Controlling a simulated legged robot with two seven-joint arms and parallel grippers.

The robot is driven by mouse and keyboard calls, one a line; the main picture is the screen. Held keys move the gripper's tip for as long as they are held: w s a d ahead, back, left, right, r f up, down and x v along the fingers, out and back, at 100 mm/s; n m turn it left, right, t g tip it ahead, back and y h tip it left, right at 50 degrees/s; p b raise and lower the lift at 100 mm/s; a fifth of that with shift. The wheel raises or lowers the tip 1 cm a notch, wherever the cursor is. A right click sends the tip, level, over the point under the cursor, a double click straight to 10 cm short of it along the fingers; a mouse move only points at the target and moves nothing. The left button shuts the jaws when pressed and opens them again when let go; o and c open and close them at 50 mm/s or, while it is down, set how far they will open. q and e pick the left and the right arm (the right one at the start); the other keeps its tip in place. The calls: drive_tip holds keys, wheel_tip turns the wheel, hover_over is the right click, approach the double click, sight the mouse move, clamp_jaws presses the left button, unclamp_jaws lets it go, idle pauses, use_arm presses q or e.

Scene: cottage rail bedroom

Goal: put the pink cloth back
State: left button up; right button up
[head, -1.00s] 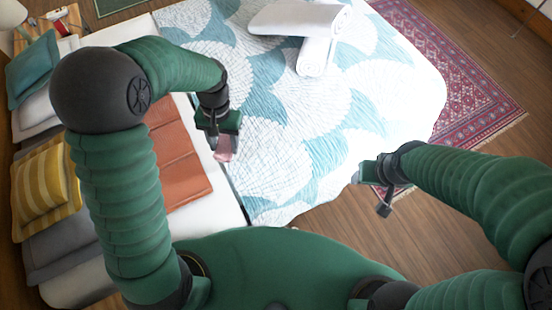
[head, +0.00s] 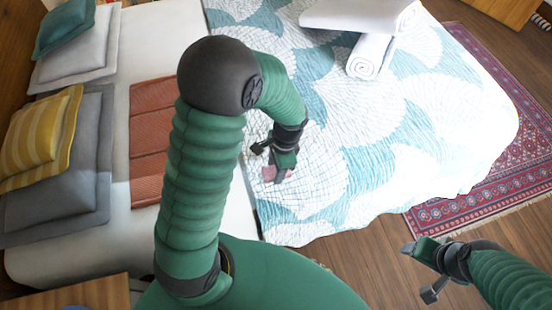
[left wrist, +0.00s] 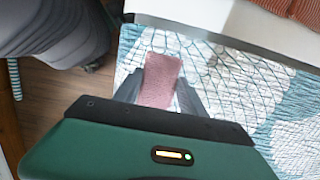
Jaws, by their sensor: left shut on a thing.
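The pink cloth (head: 270,173) is small and folded, and it is held in my left gripper (head: 277,174) over the near-left part of the blue and white quilt (head: 380,140). The left wrist view shows the cloth (left wrist: 162,80) upright between both fingers of the left gripper (left wrist: 160,88). I cannot tell if the cloth touches the quilt below. My right gripper (head: 420,272) is over the wooden floor at the lower right, away from the bed. Its fingers look apart and nothing shows between them.
Rolled white towels (head: 365,55) lie at the far side of the quilt. A rust-coloured folded blanket (head: 150,140) and several pillows, one yellow striped (head: 38,130), lie to the left. A wooden surface (head: 85,295) is at the lower left. A red rug (head: 455,200) edges the bed.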

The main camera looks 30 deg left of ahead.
use_arm(q)
drive_tip(key=w+a, duration=0.2)
drive_tip(key=w, duration=0.1)
drive_tip(key=w+a, duration=0.1)
drive_tip(key=w, duration=0.1)
drive_tip(key=shift+a+f, duration=0.1)
drive_tip(key=shift+f, duration=0.25)
drive_tip(key=shift+w+a+f, duration=0.1)
drive_tip(key=shift+f, duration=0.1)
drive_tip(key=shift+f+b, duration=0.6)
drive_tip(key=shift+f, duration=0.9)
drive_tip(key=shift+f, duration=0.1)
drive_tip(key=o, duration=1.3)
